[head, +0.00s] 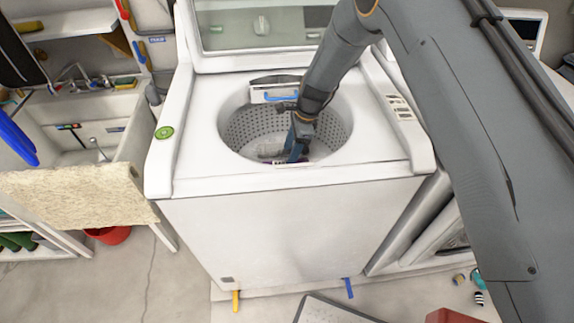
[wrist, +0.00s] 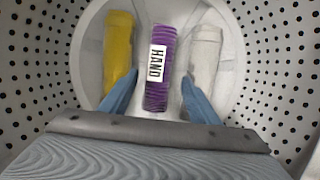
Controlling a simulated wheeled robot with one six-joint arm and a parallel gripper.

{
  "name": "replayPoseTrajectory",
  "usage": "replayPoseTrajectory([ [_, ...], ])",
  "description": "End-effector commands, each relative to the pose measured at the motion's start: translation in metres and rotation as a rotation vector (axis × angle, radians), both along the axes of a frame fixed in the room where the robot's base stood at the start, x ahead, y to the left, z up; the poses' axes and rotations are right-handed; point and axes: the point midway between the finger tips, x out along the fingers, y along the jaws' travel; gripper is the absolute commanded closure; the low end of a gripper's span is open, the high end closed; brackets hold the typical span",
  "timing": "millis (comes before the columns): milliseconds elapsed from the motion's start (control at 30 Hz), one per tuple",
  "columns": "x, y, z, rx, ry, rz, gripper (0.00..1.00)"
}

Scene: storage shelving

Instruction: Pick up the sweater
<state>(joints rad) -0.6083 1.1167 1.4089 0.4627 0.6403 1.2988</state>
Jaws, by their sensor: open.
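My gripper (head: 297,153) reaches down through the round opening of the white top-loading washing machine (head: 290,235). In the wrist view its two blue fingers (wrist: 160,78) are apart and empty. In the head view the arm and drum rim hide most of the drum's contents.
The perforated drum wall (wrist: 38,70) surrounds the gripper closely. The raised lid (head: 262,25) stands behind the opening. A sink (head: 85,135) with a beige cloth (head: 80,195) over its front is at the left. A red bucket (head: 108,235) stands below it.

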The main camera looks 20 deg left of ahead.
Motion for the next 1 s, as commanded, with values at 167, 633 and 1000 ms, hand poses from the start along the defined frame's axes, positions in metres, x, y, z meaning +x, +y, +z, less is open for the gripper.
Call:
replayPoseTrajectory([
  [167,-0.001,0.002,-0.012,-0.001,0.000,0.000,0.44],
  [633,-0.005,0.011,-0.053,0.000,0.000,0.000,0.44],
  [1000,-0.004,0.011,-0.054,0.000,-0.001,0.000,0.69],
])
